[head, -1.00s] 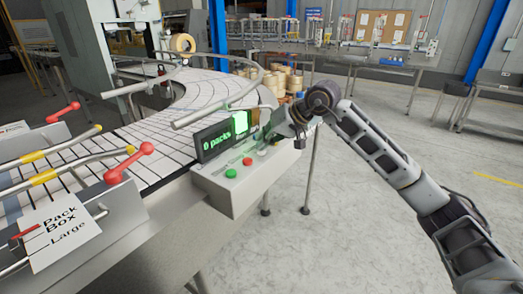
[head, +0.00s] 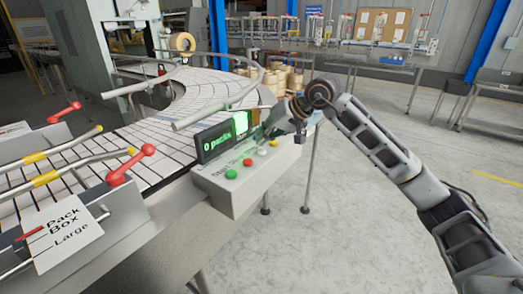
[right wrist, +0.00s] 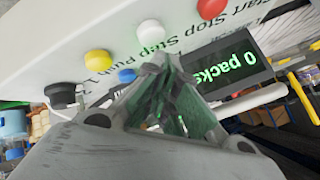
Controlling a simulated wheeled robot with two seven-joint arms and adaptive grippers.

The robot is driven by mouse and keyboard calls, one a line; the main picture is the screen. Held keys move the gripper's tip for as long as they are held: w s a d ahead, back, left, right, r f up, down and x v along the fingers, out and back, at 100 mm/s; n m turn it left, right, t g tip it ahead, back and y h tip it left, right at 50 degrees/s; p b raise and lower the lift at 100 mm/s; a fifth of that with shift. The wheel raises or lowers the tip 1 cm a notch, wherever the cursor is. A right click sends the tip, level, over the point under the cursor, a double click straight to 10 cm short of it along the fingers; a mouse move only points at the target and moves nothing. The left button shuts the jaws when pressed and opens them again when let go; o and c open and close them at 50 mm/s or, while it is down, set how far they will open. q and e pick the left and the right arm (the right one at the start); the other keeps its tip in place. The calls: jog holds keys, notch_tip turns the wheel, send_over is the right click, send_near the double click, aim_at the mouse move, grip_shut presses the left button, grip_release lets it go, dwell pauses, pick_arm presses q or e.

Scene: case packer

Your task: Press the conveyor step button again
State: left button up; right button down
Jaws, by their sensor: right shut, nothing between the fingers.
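The control box (head: 236,191) at the conveyor's edge has a row of green, red (head: 247,162), white (head: 262,152) and yellow (head: 274,143) buttons. In the right wrist view, the printed labels read Start, Stop, Step and Push 1, and the white button (right wrist: 150,33) appears to be the step button. My right gripper (head: 265,136) is shut and empty, just behind the white and yellow buttons in the head view. In the wrist view its fingertips (right wrist: 152,62) point toward the white button, with a visible gap. My left gripper is out of view.
A display (head: 222,137) reading "0 packs" stands behind the buttons, close to my right gripper. The wrist view also shows a blue button (right wrist: 126,75) and a black knob (right wrist: 62,95). Conveyor guide rails lie to the left; open floor lies to the right.

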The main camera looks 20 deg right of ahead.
jog(key=shift+r+p, duration=0.45)
jog(key=shift+r, duration=0.25)
jog(key=shift+r+p, duration=0.55)
jog(key=shift+r, duration=0.5)
jog(key=shift+r+p, duration=0.35)
jog(key=shift+r, duration=0.3)
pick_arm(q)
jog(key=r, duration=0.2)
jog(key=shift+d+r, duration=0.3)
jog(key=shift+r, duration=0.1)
pick_arm(e)
jog(key=shift+r, duration=0.1)
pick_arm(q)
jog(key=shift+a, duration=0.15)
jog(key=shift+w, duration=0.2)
